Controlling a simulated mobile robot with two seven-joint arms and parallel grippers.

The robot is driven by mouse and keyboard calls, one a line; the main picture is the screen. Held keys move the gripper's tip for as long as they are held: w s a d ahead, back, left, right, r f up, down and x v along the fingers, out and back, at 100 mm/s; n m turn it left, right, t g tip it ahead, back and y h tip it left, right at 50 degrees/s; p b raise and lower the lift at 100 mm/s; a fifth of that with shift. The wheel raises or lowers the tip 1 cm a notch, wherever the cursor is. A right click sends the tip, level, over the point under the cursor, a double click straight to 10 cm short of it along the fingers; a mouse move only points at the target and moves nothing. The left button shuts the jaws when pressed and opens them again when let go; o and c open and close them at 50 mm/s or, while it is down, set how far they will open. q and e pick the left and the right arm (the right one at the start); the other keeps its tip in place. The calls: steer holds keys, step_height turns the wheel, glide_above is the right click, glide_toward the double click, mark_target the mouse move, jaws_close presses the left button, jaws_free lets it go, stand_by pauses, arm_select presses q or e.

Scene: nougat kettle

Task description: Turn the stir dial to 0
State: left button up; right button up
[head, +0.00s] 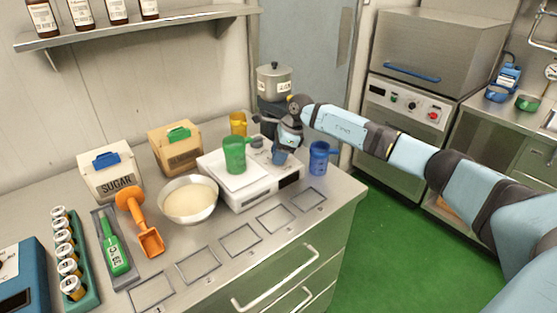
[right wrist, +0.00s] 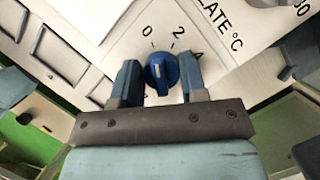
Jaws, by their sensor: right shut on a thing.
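The blue stir dial (right wrist: 162,73) shows in the right wrist view, with the printed marks 0, 2 and 4 around its upper side. A short pale mark shows on the dial's face; I cannot tell exactly which number it points to. My right gripper (right wrist: 160,82) is shut on the dial, one finger on each side. In the head view my right gripper (head: 280,155) is at the back right of the white hotplate unit (head: 240,197), and the dial is hidden there. My left gripper is not in view.
A green jug (head: 234,155) stands on the unit, and a blue jug (head: 318,157) stands close to its right. A bowl of pale powder (head: 190,201) is on the left. A pot (head: 274,82) stands behind my gripper. The counter's front has several empty marked squares.

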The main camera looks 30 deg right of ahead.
steer(key=shift+n+g+b, duration=0.5)
steer(key=shift+n+b, duration=0.2)
steer(key=shift+n, duration=0.5)
steer(key=o, duration=0.9)
steer(key=shift+c, duration=0.2)
steer(key=shift+r, duration=0.1)
steer(key=v, duration=1.3)
steer(key=shift+d+r+b, duration=0.3)
steer(key=shift+d, duration=0.05)
